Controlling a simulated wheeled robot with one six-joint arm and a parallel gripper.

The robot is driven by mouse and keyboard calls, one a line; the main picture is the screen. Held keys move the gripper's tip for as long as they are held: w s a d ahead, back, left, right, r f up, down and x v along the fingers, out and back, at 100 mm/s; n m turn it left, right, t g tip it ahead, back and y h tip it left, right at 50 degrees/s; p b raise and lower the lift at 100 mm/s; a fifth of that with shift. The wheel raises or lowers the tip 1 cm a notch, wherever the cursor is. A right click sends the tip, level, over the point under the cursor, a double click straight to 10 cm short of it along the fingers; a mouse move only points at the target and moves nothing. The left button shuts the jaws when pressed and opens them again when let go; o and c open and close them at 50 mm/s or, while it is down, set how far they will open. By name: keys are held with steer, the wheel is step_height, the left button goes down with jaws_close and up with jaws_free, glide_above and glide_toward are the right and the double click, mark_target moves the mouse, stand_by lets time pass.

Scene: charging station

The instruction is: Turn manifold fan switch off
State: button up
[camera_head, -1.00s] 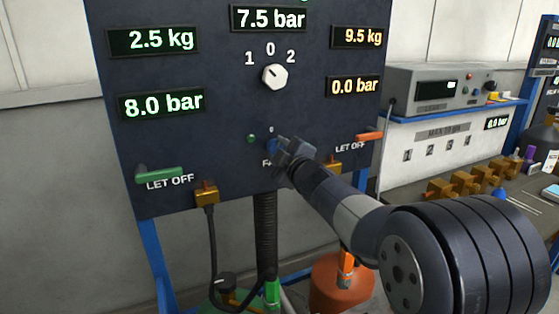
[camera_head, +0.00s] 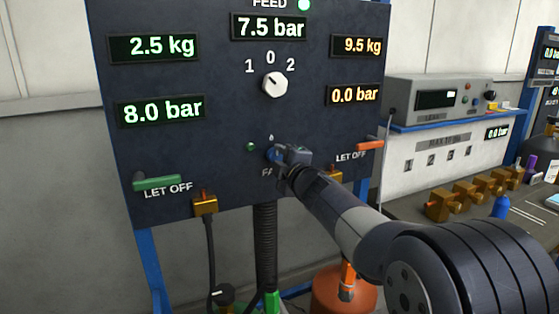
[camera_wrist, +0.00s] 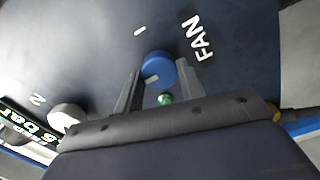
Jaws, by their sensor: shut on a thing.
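The fan switch is a small blue knob (camera_head: 271,154) low on the dark panel, mostly covered by my gripper in the head view. In the wrist view the blue knob (camera_wrist: 157,66) shows between the two fingers, with a white mark on its lower-left part. A "1" is printed above it there and "FAN" to its right. My gripper (camera_head: 280,154) is at the panel and shut on the knob. The fingers (camera_wrist: 156,77) lie on either side of it. A small green lamp (camera_head: 251,147) sits left of the knob and looks dim.
A white selector knob (camera_head: 275,83) is higher on the panel (camera_head: 220,150). Let-off levers, green (camera_head: 158,183) and orange (camera_head: 369,145), flank the switch. A black hose (camera_head: 265,240) hangs below. A bench with brass fittings (camera_head: 445,203) stands at the right.

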steer(key=o, duration=1)
steer(key=shift+s, duration=0.1)
steer(key=v, duration=1)
steer(key=shift+s, duration=0.3)
steer(key=shift+w, duration=0.1)
steer(key=x, duration=1)
steer(key=shift+w, duration=0.35)
steer(key=shift+s, duration=0.1)
